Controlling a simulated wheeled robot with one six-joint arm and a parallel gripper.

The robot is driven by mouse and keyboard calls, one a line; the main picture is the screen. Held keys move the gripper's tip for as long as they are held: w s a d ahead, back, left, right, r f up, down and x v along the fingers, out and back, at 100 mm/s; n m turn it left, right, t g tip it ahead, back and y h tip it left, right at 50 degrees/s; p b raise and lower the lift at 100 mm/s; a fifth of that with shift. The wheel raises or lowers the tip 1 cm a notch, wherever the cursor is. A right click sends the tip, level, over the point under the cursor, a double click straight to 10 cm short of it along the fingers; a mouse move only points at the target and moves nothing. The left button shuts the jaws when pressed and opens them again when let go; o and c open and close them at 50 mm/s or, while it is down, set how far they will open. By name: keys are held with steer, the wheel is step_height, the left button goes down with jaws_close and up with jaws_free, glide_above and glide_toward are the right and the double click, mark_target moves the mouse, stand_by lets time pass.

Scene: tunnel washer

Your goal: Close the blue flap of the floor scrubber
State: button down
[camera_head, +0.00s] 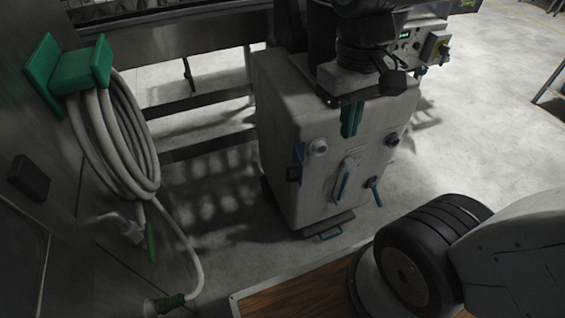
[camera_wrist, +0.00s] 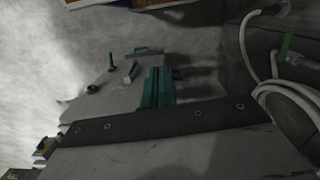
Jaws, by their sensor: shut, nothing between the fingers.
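The grey floor scrubber (camera_head: 285,110) stands in the middle of the head view. My gripper (camera_head: 351,130) has green fingers, shut and empty, pointing down in front of the scrubber's upper front, to the right of and higher than the flap. In the wrist view my gripper (camera_wrist: 159,72) shows over the scrubber's grey face (camera_wrist: 115,88). I cannot make out the flap there.
A blue handle (camera_head: 343,185) and dark knobs (camera_head: 391,140) sit on the scrubber's face. A coiled pale hose (camera_head: 118,150) hangs from a green bracket (camera_head: 75,68) on the left wall. A metal frame (camera_head: 195,98) stands behind. Open floor (camera_head: 480,120) lies to the right.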

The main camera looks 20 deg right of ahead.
steer(key=w+a+f+n+g, duration=0.25)
steer(key=w+f, duration=0.35)
steer(key=w, duration=0.3)
steer(key=n+h, duration=0.1)
glide_toward(296, 165)
steer(key=w+a, duration=0.2)
steer(key=a, duration=0.2)
steer(key=w, duration=0.4)
steer(key=s+r+x, duration=0.1)
steer(key=s+x, duration=0.1)
steer(key=x, duration=0.9)
steer(key=shift+s+d+f+n+t, duration=0.35)
steer(key=shift+s+f+t, duration=0.05)
steer(key=shift+s+t, duration=0.05)
steer(key=shift+a, duration=0.15)
